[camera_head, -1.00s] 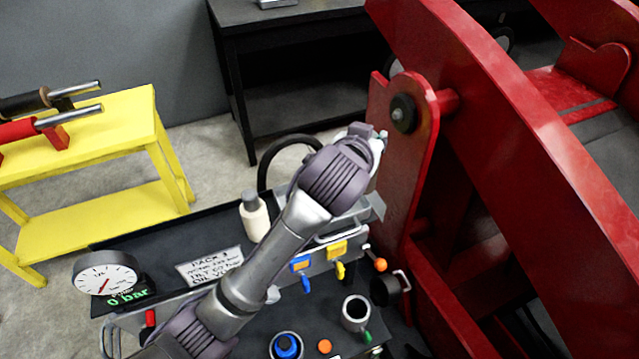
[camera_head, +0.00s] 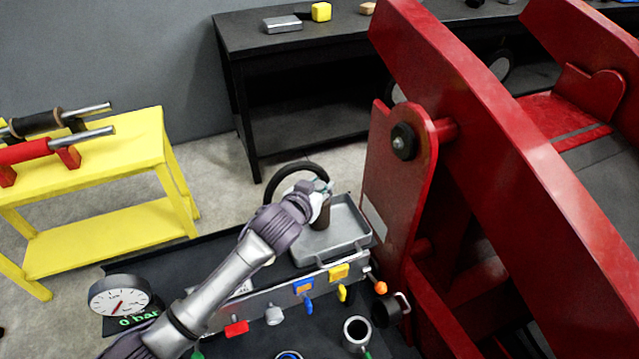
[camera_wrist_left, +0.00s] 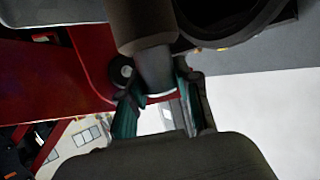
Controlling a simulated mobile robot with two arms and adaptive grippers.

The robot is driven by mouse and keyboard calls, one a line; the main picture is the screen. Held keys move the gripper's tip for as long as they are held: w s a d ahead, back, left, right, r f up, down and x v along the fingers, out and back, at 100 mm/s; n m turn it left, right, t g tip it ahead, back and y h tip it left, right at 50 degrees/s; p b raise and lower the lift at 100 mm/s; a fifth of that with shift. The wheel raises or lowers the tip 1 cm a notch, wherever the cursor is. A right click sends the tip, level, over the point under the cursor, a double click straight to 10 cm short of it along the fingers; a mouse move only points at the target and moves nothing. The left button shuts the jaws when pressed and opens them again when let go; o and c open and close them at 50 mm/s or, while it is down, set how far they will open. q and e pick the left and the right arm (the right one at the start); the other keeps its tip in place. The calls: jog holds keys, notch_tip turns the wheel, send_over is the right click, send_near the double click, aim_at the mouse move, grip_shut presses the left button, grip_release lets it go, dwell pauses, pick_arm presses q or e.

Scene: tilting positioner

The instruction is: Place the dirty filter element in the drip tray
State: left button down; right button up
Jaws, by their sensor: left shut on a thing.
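The dirty filter element, a dark brown cylinder (camera_head: 323,215), is in my left gripper (camera_head: 320,188) over the grey drip tray (camera_head: 352,240). It is upright or nearly so in the head view. I cannot tell whether its lower end touches the tray floor. In the left wrist view the brown cylinder (camera_wrist_left: 141,26) has a narrower grey neck. The teal fingers of my left gripper (camera_wrist_left: 155,88) are shut around that neck. My right gripper is not in view.
A black hose loop (camera_head: 268,180) arches behind the tray. The red positioner plate (camera_head: 397,195) stands close on its right. A valve panel with coloured levers (camera_head: 303,287) runs in front. A gauge (camera_head: 119,303) is at the left. A yellow stand (camera_head: 110,145) stands farther left.

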pick_arm(q)
jog(key=shift+f, duration=0.15)
jog(key=c, duration=0.8)
grip_release()
jog(key=b+v, duration=0.1)
jog(key=v, duration=1.1)
jog(key=shift+b, duration=0.4)
